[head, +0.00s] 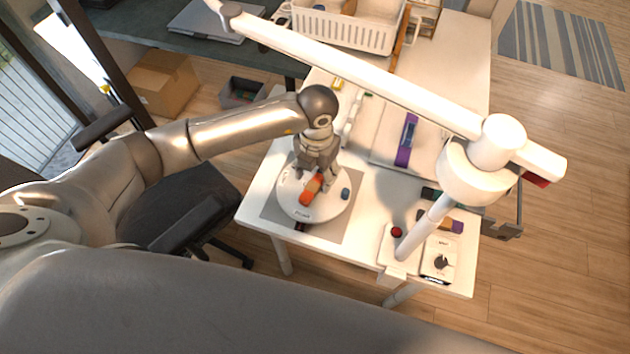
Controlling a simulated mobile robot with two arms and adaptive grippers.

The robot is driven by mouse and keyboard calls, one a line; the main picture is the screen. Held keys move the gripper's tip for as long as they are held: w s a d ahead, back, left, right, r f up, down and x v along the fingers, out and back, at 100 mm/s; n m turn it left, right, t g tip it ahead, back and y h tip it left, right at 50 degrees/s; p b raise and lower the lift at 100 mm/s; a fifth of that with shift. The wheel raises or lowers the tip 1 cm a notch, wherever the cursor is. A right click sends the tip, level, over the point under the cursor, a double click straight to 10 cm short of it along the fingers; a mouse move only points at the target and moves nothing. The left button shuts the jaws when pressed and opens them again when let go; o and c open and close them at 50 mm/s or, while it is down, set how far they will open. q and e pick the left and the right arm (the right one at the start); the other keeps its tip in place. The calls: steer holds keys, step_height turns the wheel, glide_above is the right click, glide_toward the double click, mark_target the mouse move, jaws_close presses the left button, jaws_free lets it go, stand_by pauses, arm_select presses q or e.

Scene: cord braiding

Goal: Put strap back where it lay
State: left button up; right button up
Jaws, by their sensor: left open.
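A round white disc (296,210) stands on a grey mat (340,228) on the white table. An orange-red piece (311,189) lies on the disc, with a small dark blue piece (345,193) near the disc's right edge. My left gripper (316,180) is open over the disc, its fingers close to the orange-red piece; whether they touch it I cannot tell. A purple strap-like band (404,153) lies on a pale board to the right, apart from the gripper. Which piece is the strap is not clear. My right gripper is not in view.
A white lamp-like arm (370,78) crosses above the table, its post at the front right. A red button (396,232) and a card with a dark knob (440,262) lie near that post. A white basket (345,32) stands at the back. The back right tabletop is clear.

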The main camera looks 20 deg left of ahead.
mark_target(315, 183)
arm_select(q)
steer(key=shift+w+f, duration=0.1)
steer(key=shift+f, duration=0.2)
steer(key=f, duration=0.1)
steer(key=f+p, duration=0.2)
steer(key=shift+w+a+f, duration=0.15)
steer(key=shift+w+a, duration=0.05)
steer(key=shift+a, duration=0.1)
steer(key=shift+f, duration=0.65)
jaws_close()
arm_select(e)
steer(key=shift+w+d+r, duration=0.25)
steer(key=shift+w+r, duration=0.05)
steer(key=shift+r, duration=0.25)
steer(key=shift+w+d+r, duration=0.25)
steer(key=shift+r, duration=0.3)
arm_select(q)
steer(key=shift+w+r, duration=0.1)
steer(key=shift+r, duration=0.05)
